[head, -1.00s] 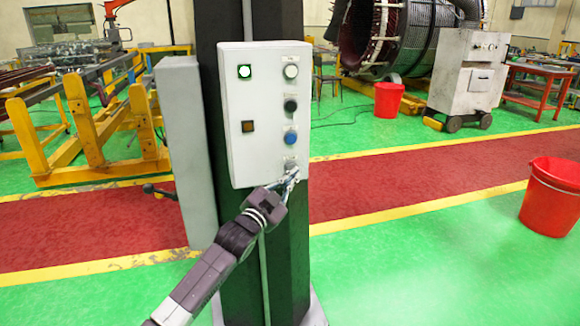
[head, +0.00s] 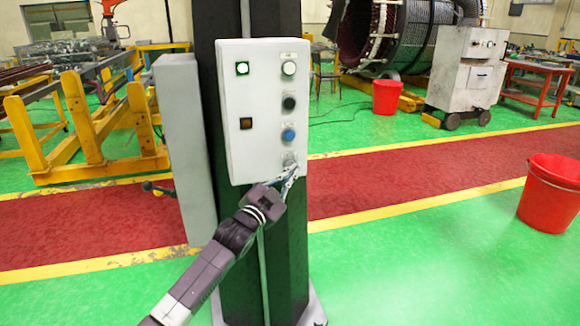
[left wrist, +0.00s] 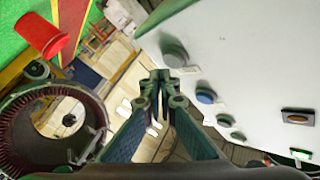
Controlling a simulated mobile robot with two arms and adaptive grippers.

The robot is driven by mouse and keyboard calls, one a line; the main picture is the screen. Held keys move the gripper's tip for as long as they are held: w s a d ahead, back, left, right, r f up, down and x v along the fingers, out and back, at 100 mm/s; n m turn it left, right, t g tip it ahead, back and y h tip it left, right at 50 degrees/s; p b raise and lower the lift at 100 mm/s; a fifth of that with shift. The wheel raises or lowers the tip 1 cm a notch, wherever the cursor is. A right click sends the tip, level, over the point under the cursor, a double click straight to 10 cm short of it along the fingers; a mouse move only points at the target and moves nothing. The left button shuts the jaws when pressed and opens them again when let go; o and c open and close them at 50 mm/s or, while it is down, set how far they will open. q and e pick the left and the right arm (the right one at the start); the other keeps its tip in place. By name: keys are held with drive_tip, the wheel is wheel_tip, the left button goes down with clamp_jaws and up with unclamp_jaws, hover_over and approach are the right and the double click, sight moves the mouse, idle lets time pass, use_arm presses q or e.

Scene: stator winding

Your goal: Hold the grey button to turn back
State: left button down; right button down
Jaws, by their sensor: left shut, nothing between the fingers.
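The grey button (head: 289,159) is the lowest in the right-hand column of the white control box (head: 250,155). It also shows in the left wrist view (left wrist: 174,51), just past the fingertips. My left gripper (head: 292,172) is shut and empty, with its tips at the lower edge of the grey button. I cannot tell whether they touch it or press it in. Above it on the box are a blue button (head: 289,136), a black button (head: 289,103) and a white button (head: 289,68). My right gripper is out of view.
The box is fixed to a dark column (head: 285,235), with a grey cabinet (head: 183,145) at its left. A green lamp (head: 242,68) is lit above an amber square (head: 246,123). A red bucket (head: 548,195) stands on open green floor at the right.

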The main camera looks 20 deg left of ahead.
use_arm(q)
drive_tip(key=shift+w+a, duration=0.1)
idle(0.3)
drive_tip(key=shift+w+a, duration=0.15)
drive_tip(key=shift+w, duration=0.1)
drive_tip(key=shift+w+a, duration=0.25)
drive_tip(key=shift+w, duration=0.1)
idle(3.0)
idle(2.3)
drive_tip(key=shift+s+d+p, duration=0.45)
drive_tip(key=shift+s, duration=0.25)
